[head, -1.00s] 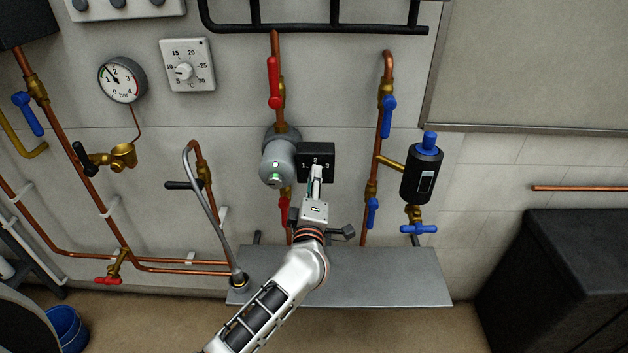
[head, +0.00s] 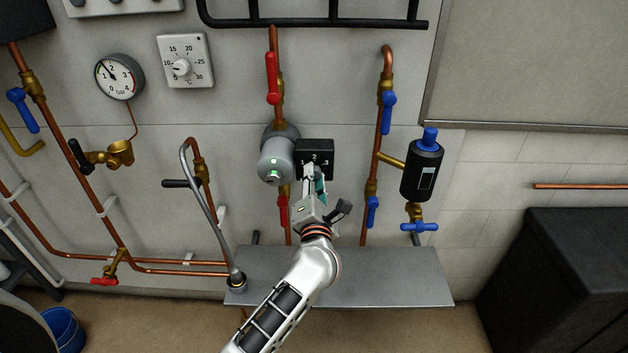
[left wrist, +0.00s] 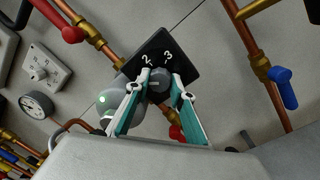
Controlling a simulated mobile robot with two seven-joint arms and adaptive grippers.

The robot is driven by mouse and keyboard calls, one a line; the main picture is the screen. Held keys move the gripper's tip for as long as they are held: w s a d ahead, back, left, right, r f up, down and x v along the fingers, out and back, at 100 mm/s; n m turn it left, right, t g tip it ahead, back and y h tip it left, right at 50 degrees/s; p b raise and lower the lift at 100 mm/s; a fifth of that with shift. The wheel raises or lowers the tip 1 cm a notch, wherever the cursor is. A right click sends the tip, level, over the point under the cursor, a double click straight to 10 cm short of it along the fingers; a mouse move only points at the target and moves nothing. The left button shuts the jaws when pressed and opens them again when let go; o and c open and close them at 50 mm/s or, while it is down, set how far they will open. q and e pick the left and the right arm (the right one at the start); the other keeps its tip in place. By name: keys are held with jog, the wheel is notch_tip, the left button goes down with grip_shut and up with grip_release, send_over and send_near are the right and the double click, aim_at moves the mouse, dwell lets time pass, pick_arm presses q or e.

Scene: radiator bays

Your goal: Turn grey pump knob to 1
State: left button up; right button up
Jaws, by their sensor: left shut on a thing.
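The grey pump (head: 276,160) sits on the copper pipe in the middle of the wall, with a small green light on its front. A black box (head: 327,150) with numbers stands against its right side. In the left wrist view the box face (left wrist: 181,44) shows a 2 and a 3; the 1 is not visible there. The grey knob (left wrist: 158,84) is between my left gripper's fingertips. My left gripper (head: 314,169) is shut on it, and it also shows in the left wrist view (left wrist: 160,79). In the head view the gripper mostly hides the knob. My right gripper is not in view.
A red-handled valve (head: 272,78) is above the pump, another (head: 283,210) below it. A grey shelf (head: 380,277) runs underneath, with a bent metal spout (head: 209,205) at its left. A black cylinder (head: 422,170) hangs on the right pipe.

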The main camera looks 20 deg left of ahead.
pick_arm(q)
jog(key=shift+n, duration=0.9)
jog(key=shift+o, duration=0.2)
jog(key=o, duration=1.1)
jog(key=shift+c, duration=0.2)
jog(key=v, duration=0.7)
jog(key=shift+s, duration=0.25)
jog(key=shift+d, duration=0.1)
